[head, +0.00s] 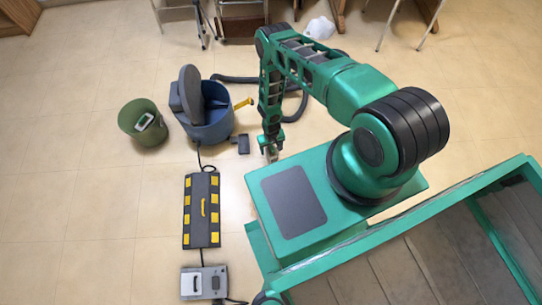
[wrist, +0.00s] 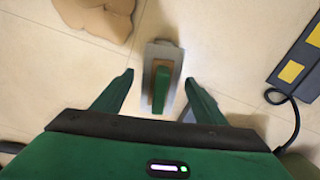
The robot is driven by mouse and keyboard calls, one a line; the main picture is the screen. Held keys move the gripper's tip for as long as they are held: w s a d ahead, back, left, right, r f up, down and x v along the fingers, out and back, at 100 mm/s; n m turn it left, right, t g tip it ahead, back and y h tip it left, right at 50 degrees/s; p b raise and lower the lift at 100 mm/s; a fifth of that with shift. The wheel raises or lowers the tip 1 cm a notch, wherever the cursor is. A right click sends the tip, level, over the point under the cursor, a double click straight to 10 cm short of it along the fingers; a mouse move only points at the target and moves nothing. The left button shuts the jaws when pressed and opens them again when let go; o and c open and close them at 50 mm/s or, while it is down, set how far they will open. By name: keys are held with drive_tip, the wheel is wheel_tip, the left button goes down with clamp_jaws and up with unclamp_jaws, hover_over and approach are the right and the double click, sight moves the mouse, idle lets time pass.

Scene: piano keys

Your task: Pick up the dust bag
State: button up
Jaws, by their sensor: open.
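My gripper (head: 270,153) hangs low over the floor just left of my base in the head view. In the wrist view its two green fingers (wrist: 159,78) are spread apart. A small grey item with a brown middle and a green block on top (wrist: 162,88) shows between them, with a gap on each side; I see no finger touching it. A tan, lumpy, bag-like thing (wrist: 98,14) lies on the floor beyond the left finger, cut off by the top edge. I cannot tell for certain which of these is the dust bag. Neither is clear in the head view.
A blue vacuum cleaner (head: 208,122) with a dark hose stands beyond my gripper, with a green bin (head: 146,124) to its left. A black-and-yellow ramp (head: 202,210), also in the wrist view (wrist: 297,62), and a grey box (head: 205,283) lie nearer.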

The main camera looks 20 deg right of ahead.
drive_tip(key=shift+f, duration=0.35)
drive_tip(key=c, duration=1.5)
drive_tip(key=shift+c, duration=0.3)
drive_tip(key=shift+r, duration=0.15)
